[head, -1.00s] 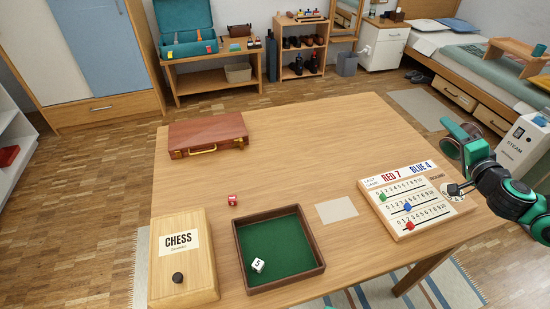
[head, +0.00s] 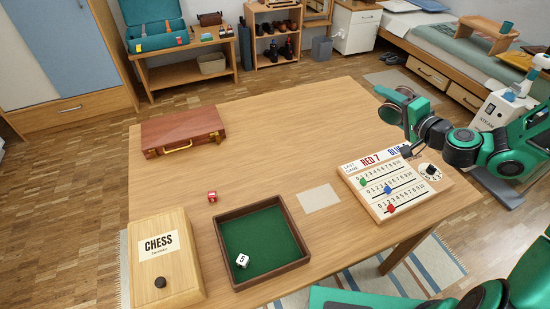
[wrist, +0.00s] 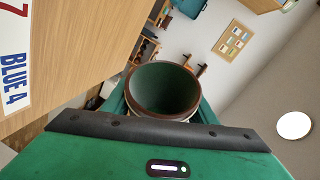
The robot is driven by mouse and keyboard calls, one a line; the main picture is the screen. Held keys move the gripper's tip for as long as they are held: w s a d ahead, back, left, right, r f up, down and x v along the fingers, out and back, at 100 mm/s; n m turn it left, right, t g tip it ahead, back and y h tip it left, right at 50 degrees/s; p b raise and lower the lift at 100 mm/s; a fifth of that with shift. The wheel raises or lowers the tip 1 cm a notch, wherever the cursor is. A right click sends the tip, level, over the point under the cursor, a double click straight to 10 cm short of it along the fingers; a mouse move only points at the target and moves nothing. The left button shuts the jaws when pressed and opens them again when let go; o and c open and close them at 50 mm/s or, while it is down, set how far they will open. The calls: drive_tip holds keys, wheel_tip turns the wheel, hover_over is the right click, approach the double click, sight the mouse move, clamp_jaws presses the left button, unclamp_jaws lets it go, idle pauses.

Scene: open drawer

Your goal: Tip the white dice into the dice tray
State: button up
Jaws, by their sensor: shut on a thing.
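My gripper (head: 398,102) is raised above the table's right side, behind the scoreboard. In the wrist view it is shut on a round dice cup (wrist: 165,90) with a brown rim and green lining. The cup's mouth shows in that view, and I make out no dice inside. A white die (head: 242,261) lies in the dice tray (head: 285,276), near its front left corner. The tray has dark brown walls and a green floor, and stands at the table's front, left of and nearer than my gripper.
A red die (head: 212,197) lies behind the tray. A chess box (head: 180,270) stands left of it, a brown case (head: 182,130) at the back left. A pale square (head: 319,198) and the scoreboard (head: 372,205) are to the right. The table's middle is clear.

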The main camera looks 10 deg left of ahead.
drive_tip(key=s+a+r+m+g+y, duration=0.1)
drive_tip(key=s+a+g, duration=0.25)
drive_tip(key=a, duration=0.35)
drive_tip(key=s+a+r+g+y, duration=0.2)
drive_tip(key=s+a+g, duration=0.15)
drive_tip(key=a, duration=0.25)
drive_tip(key=s+a+r+m+g+y, duration=0.1)
drive_tip(key=s+a+g, duration=0.25)
drive_tip(key=a, duration=0.35)
drive_tip(key=s+a+m+g, duration=0.1)
drive_tip(key=s+a+g, duration=0.3)
drive_tip(key=s, duration=0.7)
drive_tip(key=s+a+m+g, duration=0.1)
drive_tip(key=s+a+g, duration=0.3)
drive_tip(key=s, duration=0.6)
drive_tip(key=shift+s+r+g, duration=0.35)
drive_tip(key=shift+g, duration=0.8)
drive_tip(key=shift+a, duration=0.1)
